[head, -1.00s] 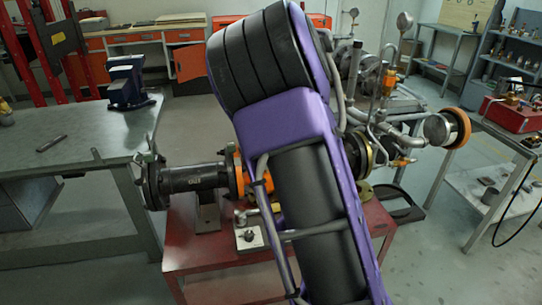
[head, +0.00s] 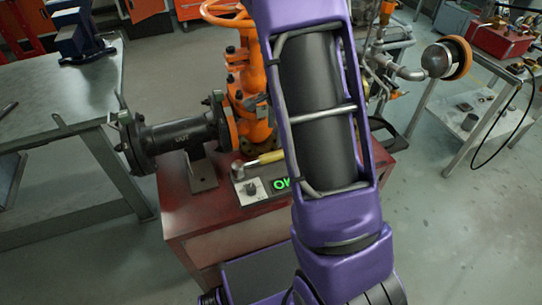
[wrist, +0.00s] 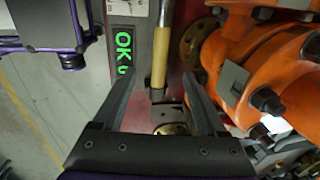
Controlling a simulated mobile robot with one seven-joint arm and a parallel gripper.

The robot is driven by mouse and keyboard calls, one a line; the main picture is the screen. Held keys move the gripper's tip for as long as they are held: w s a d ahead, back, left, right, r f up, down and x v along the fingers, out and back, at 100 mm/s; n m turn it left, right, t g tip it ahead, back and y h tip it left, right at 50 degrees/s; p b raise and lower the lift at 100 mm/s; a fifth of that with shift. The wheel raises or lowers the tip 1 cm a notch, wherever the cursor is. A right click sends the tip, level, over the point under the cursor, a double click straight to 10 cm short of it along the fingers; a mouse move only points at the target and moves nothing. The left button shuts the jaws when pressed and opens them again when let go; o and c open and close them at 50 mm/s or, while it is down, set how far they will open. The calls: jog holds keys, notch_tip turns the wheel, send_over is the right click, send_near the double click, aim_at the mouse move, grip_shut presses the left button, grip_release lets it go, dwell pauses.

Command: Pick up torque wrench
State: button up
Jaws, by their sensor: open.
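The torque wrench (head: 268,158) lies on the red bench beside the orange valve, with its grey head to the left and its yellow handle running behind my arm. In the wrist view the yellow handle of the torque wrench (wrist: 160,48) runs down from the top and its dark end shows between my fingers. My gripper (wrist: 160,73) is open, with one finger on each side of the handle's end. I see no finger touching it. In the head view my own arm hides the gripper and the handle's far end.
The orange gate valve (head: 248,75) with its black flanged pipe (head: 180,138) stands close by; its body (wrist: 265,65) is right of my gripper. A control box with a green OK display (head: 281,184) sits beside the wrench. A grey table (head: 60,95) stands left.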

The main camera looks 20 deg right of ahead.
aim_at(273, 154)
jog(key=f, duration=0.4)
jog(key=w+f+b, duration=0.1)
jog(key=f, duration=0.4)
jog(key=w+f+b, duration=0.1)
jog(key=f, duration=0.4)
jog(key=shift+w+d+f, duration=0.1)
jog(key=shift+w, duration=0.1)
grip_shut()
dwell(0.8)
